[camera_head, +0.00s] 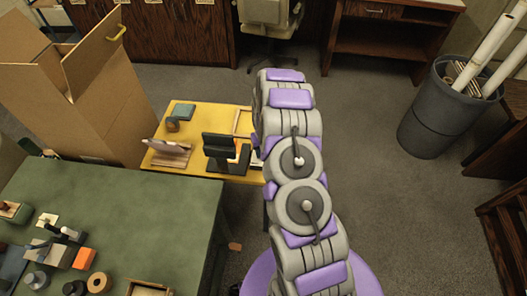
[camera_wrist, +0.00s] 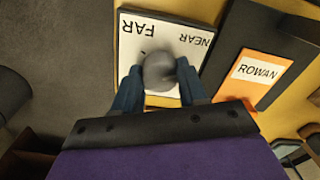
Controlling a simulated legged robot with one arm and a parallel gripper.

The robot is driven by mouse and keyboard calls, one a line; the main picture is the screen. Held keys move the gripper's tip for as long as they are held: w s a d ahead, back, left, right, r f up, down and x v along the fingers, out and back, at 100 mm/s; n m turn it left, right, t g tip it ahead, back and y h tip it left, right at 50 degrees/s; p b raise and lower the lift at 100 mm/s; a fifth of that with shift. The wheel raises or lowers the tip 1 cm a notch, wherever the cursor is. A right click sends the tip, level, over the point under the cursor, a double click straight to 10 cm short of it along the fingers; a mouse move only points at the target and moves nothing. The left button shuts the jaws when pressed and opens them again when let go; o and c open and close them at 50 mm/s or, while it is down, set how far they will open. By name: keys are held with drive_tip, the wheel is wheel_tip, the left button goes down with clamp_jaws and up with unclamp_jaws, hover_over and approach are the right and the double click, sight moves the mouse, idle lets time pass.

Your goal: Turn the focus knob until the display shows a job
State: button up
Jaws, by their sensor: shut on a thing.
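The focus knob (camera_wrist: 160,68) is a grey round knob on a white plate (camera_wrist: 132,52). The plate reads FAR on the left and NEAR on the right, upside down in the wrist view. My gripper (camera_wrist: 161,80) has its two dark blue fingers shut on the knob, one on each side. The display (camera_wrist: 258,70) is to the right of the knob, a white and orange panel in a dark surround. It reads ROWAN. In the head view my arm hides the gripper and the knob.
A green table (camera_head: 130,215) with several small items is at the left. A cardboard box (camera_head: 95,95) stands behind.

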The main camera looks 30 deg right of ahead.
drive_tip(key=shift+w+r, duration=0.1)
drive_tip(key=shift+w, duration=0.05)
drive_tip(key=o, duration=1.1)
drive_tip(key=shift+c, duration=0.2)
wheel_tip(320, 180, up, 17)
drive_tip(key=p, duration=0.2)
drive_tip(key=shift+d, duration=0.2)
